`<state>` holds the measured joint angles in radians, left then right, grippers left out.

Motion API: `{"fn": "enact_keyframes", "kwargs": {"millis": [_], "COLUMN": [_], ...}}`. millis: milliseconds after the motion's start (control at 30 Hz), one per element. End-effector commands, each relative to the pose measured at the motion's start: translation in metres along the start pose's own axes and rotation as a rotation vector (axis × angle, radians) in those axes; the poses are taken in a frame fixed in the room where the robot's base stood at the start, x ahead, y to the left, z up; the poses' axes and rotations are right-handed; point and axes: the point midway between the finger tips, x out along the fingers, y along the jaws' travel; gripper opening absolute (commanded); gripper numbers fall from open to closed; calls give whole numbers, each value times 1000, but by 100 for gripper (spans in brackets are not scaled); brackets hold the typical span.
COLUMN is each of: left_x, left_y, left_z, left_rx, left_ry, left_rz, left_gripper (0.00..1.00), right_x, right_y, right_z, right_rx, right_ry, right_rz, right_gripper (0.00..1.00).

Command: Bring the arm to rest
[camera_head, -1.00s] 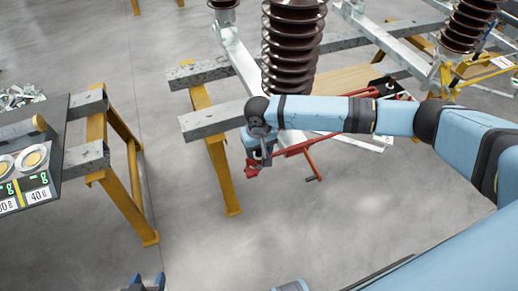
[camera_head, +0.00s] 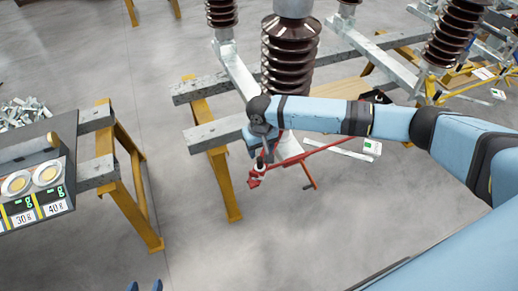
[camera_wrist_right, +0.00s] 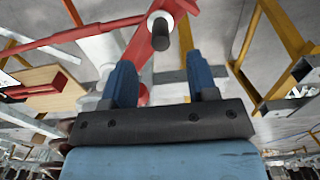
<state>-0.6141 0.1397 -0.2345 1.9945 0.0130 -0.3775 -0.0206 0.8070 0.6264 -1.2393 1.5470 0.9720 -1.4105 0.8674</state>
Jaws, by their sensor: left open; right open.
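My right gripper (camera_head: 258,158) is at the end of the blue arm that reaches across the head view from the right. In the right wrist view its two blue fingers (camera_wrist_right: 162,82) stand apart with nothing clamped between them. A red tool with long thin bars (camera_head: 306,156) is close to these fingertips. In the wrist view its red head (camera_wrist_right: 150,35), with a white collar and dark stub, lies just beyond the fingers; I cannot tell whether they touch.
Yellow-legged stands with grey beams (camera_head: 215,134) carry brown ribbed insulators (camera_head: 290,55) behind my right arm. A table with scales and weight labels (camera_head: 40,195) is at the left. The floor in the lower middle (camera_head: 270,245) is clear.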

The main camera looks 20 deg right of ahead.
Motion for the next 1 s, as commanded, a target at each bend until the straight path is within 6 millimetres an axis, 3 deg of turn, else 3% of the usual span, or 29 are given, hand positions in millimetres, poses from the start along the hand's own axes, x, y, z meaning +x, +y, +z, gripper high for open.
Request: {"fn": "enact_keyframes", "kwargs": {"millis": [500,667,767,900,1000], "left_x": [1,0,0,0,0], "left_y": [-1,-9,-8,-7,-7], "left_z": [1,7,7,6,6], "left_rx": [6,2,1,1,0], "left_ry": [4,1,1,0,-1], "left_rz": [-4,-22,-21,-19,-18], "left_gripper": [55,55,55,55,55], "right_x": [1,10,11,1,-10], "right_y": [0,-42,-78,-116,-128], "right_z": [0,34,68,112,138], "right_rx": [0,-108,-206,-310,-349], "right_ry": [0,8,34,98,156], "right_rz": [0,-64,-134,-227,-275], "right_gripper": [53,53,53,53,53]}}
